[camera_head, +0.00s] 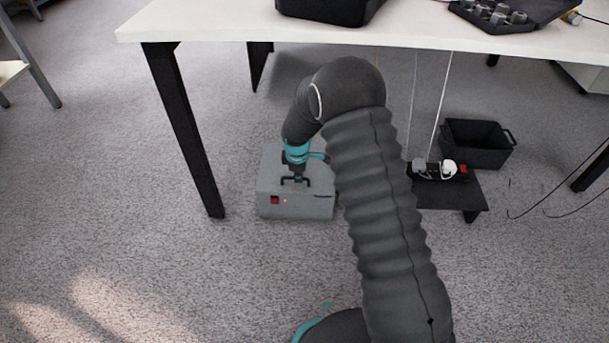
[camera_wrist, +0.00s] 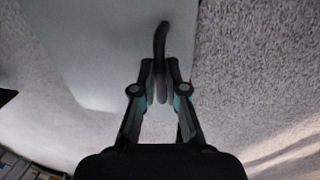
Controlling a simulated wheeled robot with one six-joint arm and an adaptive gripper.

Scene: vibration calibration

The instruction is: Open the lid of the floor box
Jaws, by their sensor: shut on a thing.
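My gripper (camera_head: 295,178) points down at the top of the box and is shut on the black handle (camera_head: 304,182). In the wrist view the handle (camera_wrist: 161,40) runs between the two fingertips of my gripper (camera_wrist: 160,85), above the pale lid (camera_wrist: 90,45).
A white table (camera_head: 210,22) stands over the box, its black leg (camera_head: 184,130) close on the left. A black platform (camera_head: 450,194) with plugs and a black crate (camera_head: 478,145) are to the right. Cables hang behind my arm. Carpet at left and front is clear.

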